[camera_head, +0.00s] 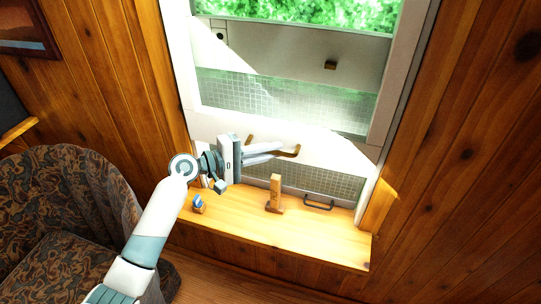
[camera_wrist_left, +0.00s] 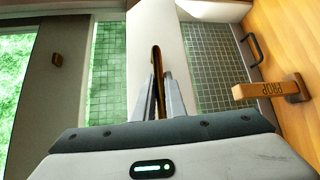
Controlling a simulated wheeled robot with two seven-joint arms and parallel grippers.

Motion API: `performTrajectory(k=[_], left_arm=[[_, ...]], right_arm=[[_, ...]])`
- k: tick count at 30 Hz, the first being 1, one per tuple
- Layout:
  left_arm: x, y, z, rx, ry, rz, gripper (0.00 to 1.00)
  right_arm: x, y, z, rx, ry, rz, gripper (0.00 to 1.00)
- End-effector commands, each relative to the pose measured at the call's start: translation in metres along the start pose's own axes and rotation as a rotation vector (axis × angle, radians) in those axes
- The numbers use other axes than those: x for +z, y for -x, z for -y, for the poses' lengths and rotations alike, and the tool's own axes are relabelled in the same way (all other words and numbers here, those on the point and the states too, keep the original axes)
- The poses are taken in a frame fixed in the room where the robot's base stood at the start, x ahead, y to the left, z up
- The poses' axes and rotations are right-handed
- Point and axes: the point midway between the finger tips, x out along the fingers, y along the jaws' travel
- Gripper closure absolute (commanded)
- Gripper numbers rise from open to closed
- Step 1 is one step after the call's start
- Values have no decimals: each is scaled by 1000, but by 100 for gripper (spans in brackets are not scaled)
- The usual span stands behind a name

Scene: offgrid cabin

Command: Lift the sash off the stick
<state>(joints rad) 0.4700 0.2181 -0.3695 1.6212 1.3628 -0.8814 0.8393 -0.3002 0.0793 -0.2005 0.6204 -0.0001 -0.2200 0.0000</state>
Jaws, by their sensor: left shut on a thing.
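The white bottom rail of the window sash (camera_head: 325,148) spans the window, with a brown lift handle (camera_head: 291,153) on it. My left gripper (camera_head: 272,153) is at that handle, its fingers shut on it; the handle also shows between the fingers in the left wrist view (camera_wrist_left: 156,62). My right gripper is not in view.
The wooden sill (camera_head: 310,235) is mostly clear. A dark pull handle (camera_head: 318,203) is right of the stick. A patterned armchair (camera_head: 65,215) stands at the left.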

Motion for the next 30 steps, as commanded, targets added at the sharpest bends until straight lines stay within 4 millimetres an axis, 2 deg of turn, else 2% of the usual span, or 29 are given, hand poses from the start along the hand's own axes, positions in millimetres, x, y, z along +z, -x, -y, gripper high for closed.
performTrajectory(k=[1, 3, 12, 13, 15, 25, 30], left_arm=[[1, 1, -11, 3, -3, -1, 100], [2, 2, -14, 3, -2, -1, 100], [1, 2, -12, 2, -1, -1, 100], [1, 2, -12, 2, 0, -1, 87], [1, 2, -11, 1, 0, -1, 71], [1, 2, -11, 0, 0, -1, 71], [1, 9, -9, 0, 0, -1, 71]], right_arm=[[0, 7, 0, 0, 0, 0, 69], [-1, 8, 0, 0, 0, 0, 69], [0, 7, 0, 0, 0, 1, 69], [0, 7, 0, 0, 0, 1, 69], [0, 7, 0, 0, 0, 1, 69], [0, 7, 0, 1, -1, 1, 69], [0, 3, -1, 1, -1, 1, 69]])
